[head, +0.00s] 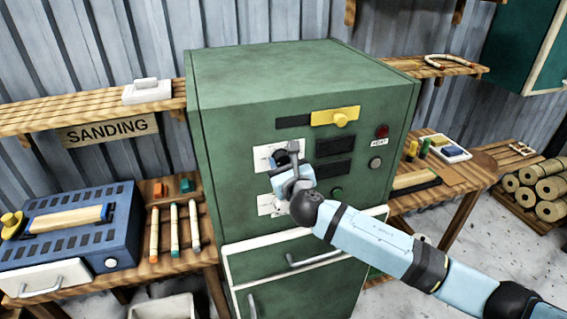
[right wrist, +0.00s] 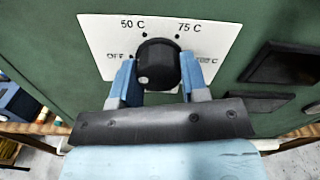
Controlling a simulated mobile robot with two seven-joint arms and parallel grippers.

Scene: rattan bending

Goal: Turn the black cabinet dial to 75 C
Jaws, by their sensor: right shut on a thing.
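The black cabinet dial (right wrist: 158,63) sits on a white scale plate (right wrist: 95,35) on the green cabinet front. The plate reads OFF at left, 50 C at upper left, 75 C at upper right, and a partly covered mark at right. My right gripper (right wrist: 157,82) is shut on the dial, one blue finger on each side. A small pale spot shows low on the left of the dial's face; I cannot tell which mark the dial points to. In the head view my right gripper (head: 287,160) covers much of the dial and its plate (head: 263,155). My left gripper is out of view.
The green cabinet (head: 225,130) also carries a yellow slider (head: 343,116), a red lamp (head: 382,131), dark panels (head: 334,145) and a green button (head: 336,194). A blue heater-like box (head: 75,230) stands on the left bench.

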